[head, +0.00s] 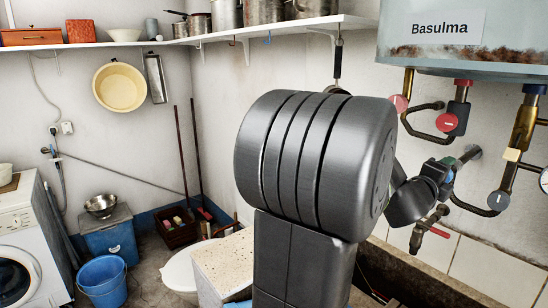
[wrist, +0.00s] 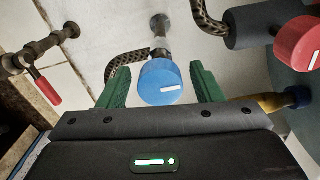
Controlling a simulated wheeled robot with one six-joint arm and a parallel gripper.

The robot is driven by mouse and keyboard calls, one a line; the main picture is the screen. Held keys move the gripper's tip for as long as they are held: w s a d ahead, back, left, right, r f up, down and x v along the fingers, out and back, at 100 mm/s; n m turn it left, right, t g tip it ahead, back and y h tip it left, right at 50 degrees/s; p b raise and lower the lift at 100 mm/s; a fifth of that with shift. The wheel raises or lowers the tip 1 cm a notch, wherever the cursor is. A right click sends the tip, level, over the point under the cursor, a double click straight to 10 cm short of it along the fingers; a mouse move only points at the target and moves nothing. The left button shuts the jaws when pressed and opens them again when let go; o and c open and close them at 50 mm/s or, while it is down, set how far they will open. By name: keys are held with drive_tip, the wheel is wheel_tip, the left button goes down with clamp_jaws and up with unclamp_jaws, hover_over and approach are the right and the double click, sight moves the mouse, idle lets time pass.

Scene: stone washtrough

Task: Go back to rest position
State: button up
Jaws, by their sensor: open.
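In the wrist view my gripper (wrist: 157,68) is open, with its two green fingers apart. A round blue knob (wrist: 161,84) shows between the fingers, with a visible gap on each side; how deep it lies between them I cannot tell. The knob sits on a metal stem coming out of the pale wall. In the head view my grey arm stands large in the middle and reaches toward the pipework on the right wall. My own arm hides much of the space around the gripper there.
A red knob (wrist: 302,42) and a red-handled tap (wrist: 44,86) flank the gripper. A tank labelled Basulma (head: 470,55) hangs above pipes and gauges. A shelf with pots (head: 262,28) runs along the wall. Below stand a washing machine (head: 20,245) and a blue bucket (head: 103,283).

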drive_tip(key=shift+w+d, duration=0.4)
drive_tip(key=shift+d, duration=0.15)
drive_tip(key=shift+s+a, duration=0.1)
drive_tip(key=shift+a, duration=0.05)
